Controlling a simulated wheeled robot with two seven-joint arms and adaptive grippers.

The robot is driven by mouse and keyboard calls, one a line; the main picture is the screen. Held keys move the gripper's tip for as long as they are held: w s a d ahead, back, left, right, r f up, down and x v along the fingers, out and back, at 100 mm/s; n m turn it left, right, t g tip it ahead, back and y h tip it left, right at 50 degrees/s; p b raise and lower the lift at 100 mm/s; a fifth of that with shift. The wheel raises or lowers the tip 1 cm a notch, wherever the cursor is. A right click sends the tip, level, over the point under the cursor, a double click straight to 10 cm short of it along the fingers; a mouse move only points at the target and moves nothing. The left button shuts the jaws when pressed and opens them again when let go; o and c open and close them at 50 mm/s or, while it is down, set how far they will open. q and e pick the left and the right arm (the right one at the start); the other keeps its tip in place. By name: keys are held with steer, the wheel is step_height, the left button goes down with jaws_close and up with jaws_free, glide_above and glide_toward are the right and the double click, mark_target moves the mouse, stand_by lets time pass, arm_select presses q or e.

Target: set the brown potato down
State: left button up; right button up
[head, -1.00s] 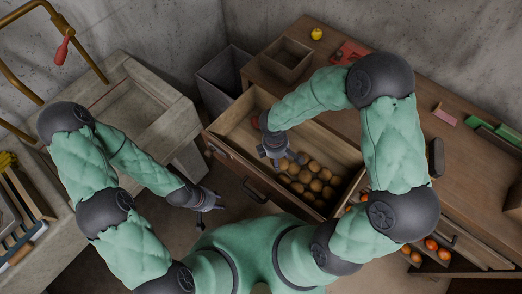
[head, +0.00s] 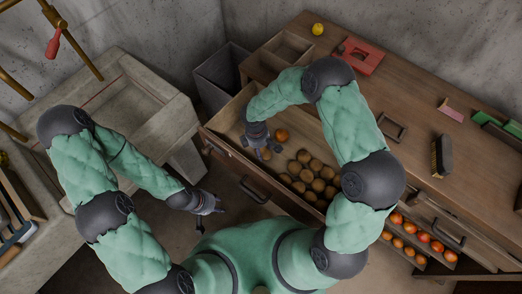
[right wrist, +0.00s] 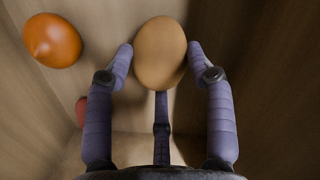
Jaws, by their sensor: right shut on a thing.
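The brown potato (right wrist: 159,54) is a smooth tan oval, held between the fingers of my right gripper (right wrist: 160,65) in the right wrist view. In the head view, my right gripper (head: 263,150) is over the left part of the open drawer (head: 225,118), and the potato (head: 265,155) shows just below its fingers. Whether the potato touches the drawer floor I cannot tell. Several other brown potatoes (head: 308,172) lie in a group to the right in the drawer. My left gripper (head: 213,215) is open and empty, left of the drawer.
An orange round item (right wrist: 52,40) lies near the held potato; it also shows in the head view (head: 281,135). A red item (right wrist: 81,111) is partly hidden behind a finger. Another drawer holds several orange-red items (head: 422,236). A grey bin (head: 220,78) stands behind the drawer.

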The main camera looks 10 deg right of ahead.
steer(key=shift+f, duration=0.4)
steer(key=shift+f, duration=0.15)
steer(key=o, duration=1.3)
steer(key=shift+r, duration=0.25)
steer(key=r+p, duration=0.1)
steer(key=r, duration=0.3)
steer(key=a+r+p, duration=0.1)
steer(key=r, duration=0.2)
steer(key=r+p, duration=0.2)
steer(key=r, duration=0.2)
steer(key=shift+w+a+r, duration=0.2)
steer(key=shift+w+r, duration=0.15)
steer(key=shift+w, duration=0.05)
